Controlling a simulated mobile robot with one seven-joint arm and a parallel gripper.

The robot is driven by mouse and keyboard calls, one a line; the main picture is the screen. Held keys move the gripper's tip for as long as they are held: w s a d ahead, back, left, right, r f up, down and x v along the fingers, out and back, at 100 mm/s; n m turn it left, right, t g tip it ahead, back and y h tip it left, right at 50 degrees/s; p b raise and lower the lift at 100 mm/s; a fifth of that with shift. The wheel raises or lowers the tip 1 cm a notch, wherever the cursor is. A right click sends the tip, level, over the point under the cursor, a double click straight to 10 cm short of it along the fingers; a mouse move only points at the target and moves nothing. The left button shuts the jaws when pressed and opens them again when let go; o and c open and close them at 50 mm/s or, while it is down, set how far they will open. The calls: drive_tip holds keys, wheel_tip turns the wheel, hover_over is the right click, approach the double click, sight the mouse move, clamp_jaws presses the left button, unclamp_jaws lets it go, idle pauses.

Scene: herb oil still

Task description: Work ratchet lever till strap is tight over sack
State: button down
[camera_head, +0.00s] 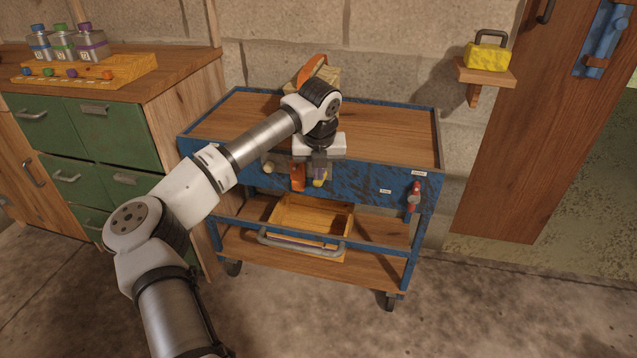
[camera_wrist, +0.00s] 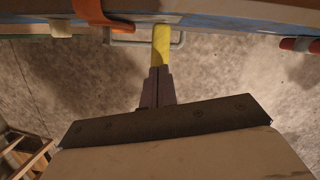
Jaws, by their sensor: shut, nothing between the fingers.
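A blue cart (camera_head: 400,130) with a wooden top carries a tan sack (camera_head: 330,74), mostly hidden behind my arm. An orange strap (camera_head: 309,69) crosses over the sack. Its orange front part (camera_head: 298,178) hangs at the cart's front edge and also shows in the wrist view (camera_wrist: 92,12). A yellow lever (camera_head: 320,179) sticks out just right of it and shows in the wrist view (camera_wrist: 161,44). My gripper (camera_wrist: 160,72) is shut and empty, with its fingertips at the lever's end. I cannot tell whether they touch it. The ratchet body is hidden.
A red handle (camera_head: 415,195) projects from the cart's right front, and a pale knob (camera_head: 267,167) from its left front. A wooden tray (camera_head: 310,217) sits on the shelf below. A green-drawered bench (camera_head: 110,150) stands left. Floor in front is clear.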

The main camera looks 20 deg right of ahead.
drive_tip(key=shift+f, duration=0.1)
drive_tip(key=b+x, duration=0.2)
drive_tip(key=x, duration=0.1)
drive_tip(key=shift+s+f, duration=0.15)
drive_tip(key=shift+s, duration=0.2)
drive_tip(key=shift+r, duration=0.3)
drive_tip(key=s, duration=0.1)
drive_tip(key=s+a+r, duration=0.1)
drive_tip(key=s, duration=0.1)
drive_tip(key=w+d+r+p+v, duration=0.1)
drive_tip(key=w+v, duration=0.2)
drive_tip(key=v, duration=1)
hover_over(319, 184)
drive_tip(key=s+a, duration=0.2)
drive_tip(key=s, duration=0.4)
drive_tip(key=shift+w+f, duration=0.1)
drive_tip(key=shift+w, duration=0.1)
